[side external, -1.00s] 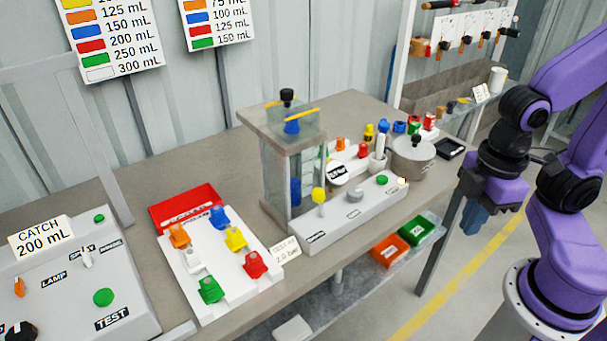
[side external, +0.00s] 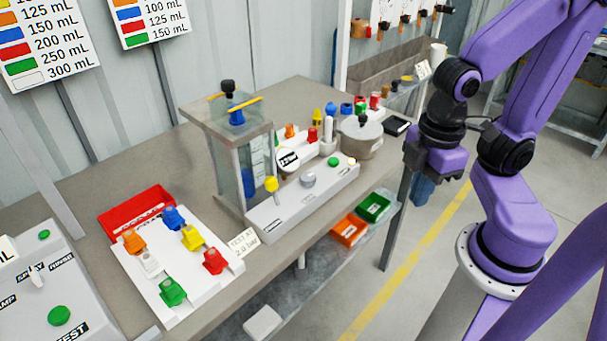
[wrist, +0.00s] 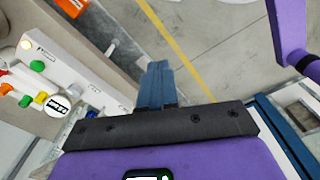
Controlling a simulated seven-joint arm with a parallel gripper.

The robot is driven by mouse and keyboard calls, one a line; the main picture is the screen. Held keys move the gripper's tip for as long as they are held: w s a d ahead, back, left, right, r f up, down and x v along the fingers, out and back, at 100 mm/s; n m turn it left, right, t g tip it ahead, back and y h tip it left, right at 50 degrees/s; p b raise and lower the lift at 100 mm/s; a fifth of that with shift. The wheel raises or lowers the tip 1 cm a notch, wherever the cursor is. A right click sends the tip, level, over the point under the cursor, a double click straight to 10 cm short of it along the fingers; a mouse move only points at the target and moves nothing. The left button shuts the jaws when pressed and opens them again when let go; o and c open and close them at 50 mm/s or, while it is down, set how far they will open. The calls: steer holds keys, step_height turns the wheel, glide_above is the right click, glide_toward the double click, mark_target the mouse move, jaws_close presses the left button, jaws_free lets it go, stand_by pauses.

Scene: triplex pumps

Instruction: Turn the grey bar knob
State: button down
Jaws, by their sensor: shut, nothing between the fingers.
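The grey bar knob (side external: 308,179) sits on the front panel of the pump unit (side external: 275,215) on the bench, between a yellow knob (side external: 271,184) and a green button (side external: 333,161). My gripper (side external: 422,192) hangs over the floor to the right of the bench, well apart from the knob, with its blue fingers pointing down. In the wrist view the fingers (wrist: 157,85) are together with nothing between them. Part of the pump's panel (wrist: 75,65) shows at the left there.
A metal pot (side external: 362,138) and a black tray (side external: 396,126) stand at the bench's right end. A white board (side external: 175,265) of coloured knobs and a red tray (side external: 136,211) lie left of the pump. Orange and green bins (side external: 374,207) are below. Floor is clear around my gripper.

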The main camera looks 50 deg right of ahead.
stand_by(0.4)
steer(key=c, duration=1.1)
jaws_free()
steer(key=shift+w+a, duration=0.1)
steer(key=shift+w, duration=0.1)
steer(key=o, duration=0.5)
steer(key=w+m, duration=0.1)
steer(key=w+a+r+m, duration=0.1)
steer(key=w+m, duration=0.1)
steer(key=w+a+m, duration=0.1)
steer(key=w, duration=0.1)
steer(key=shift+w+r, duration=0.25)
step_height(320, 180, up, 2)
steer(key=m, duration=1.6)
glide_above(308, 177)
step_height(308, 177, down, 17)
steer(key=shift+a+r, duration=0.1)
steer(key=c, duration=1.1)
